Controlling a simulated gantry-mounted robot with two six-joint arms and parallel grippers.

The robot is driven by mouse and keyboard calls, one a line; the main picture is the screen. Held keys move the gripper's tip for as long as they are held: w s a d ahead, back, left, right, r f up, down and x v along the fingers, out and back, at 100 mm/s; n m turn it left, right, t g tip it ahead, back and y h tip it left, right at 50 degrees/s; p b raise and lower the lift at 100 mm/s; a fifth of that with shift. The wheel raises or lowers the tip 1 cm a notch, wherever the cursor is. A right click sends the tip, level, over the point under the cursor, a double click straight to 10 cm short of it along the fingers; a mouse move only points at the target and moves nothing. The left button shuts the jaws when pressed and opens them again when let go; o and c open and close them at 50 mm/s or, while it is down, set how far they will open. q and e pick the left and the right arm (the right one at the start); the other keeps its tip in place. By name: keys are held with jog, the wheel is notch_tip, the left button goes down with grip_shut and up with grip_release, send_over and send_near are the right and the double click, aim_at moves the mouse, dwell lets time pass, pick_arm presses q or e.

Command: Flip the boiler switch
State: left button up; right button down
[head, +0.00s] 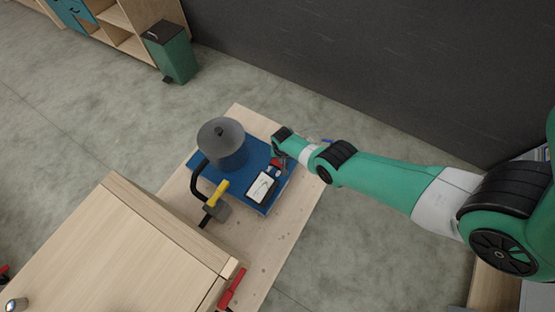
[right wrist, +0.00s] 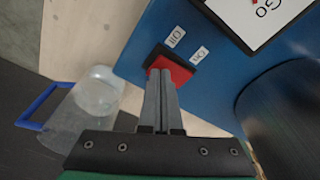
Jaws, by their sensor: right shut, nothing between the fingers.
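The boiler stands on the wooden table, with a blue base (head: 253,155), a dark grey tank (head: 222,148) and a bent black pipe. Its red switch (right wrist: 172,64) sits in a dark frame in the right wrist view, beside two small white labels. My right gripper (right wrist: 163,76) is shut and empty, with its fingertips over the red switch and hiding part of it. They look in contact, but I cannot be sure. In the head view my right gripper (head: 279,162) is at the base's right side. My left gripper is out of view.
A clear container with a blue handle (right wrist: 88,108) stands close to my right gripper. A wooden box-like bench (head: 140,250) is at the lower left. A green bin (head: 172,55) stands on the floor behind.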

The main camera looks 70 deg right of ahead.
jog(key=shift+f+b, duration=0.3)
jog(key=shift+f, duration=0.05)
notch_tip(320, 180, up, 7)
jog(key=p, duration=0.7)
jog(key=shift+r, duration=0.1)
dwell(0.4)
